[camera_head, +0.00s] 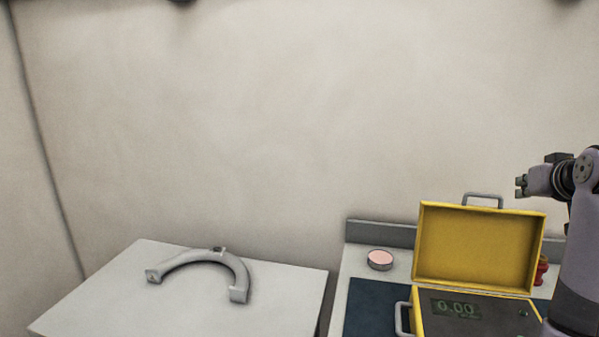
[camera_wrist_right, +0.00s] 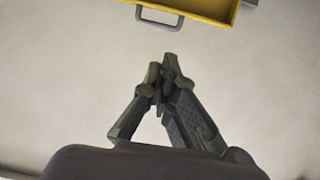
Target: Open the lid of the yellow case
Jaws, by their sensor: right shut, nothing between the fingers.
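The yellow case (camera_head: 426,321) stands on the counter at the lower right in the head view. Its lid (camera_head: 474,247) is raised, roughly upright, showing its yellow inside, with a grey handle (camera_head: 482,198) on its top edge. Inside the base is a dark panel with a display reading 0.00. My right gripper (camera_head: 519,187) is above and to the right of the lid, apart from it. In the wrist view the right gripper (camera_wrist_right: 163,66) is shut and empty, and the lid's edge (camera_wrist_right: 205,8) with its handle (camera_wrist_right: 158,18) shows at the top. My left gripper is not in view.
A grey curved part (camera_head: 205,258) lies on a white table (camera_head: 110,290) at left. A round pinkish dish (camera_head: 380,260) sits on the counter left of the lid. A red object (camera_head: 542,269) is partly hidden behind the lid's right side. A wall closes the back.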

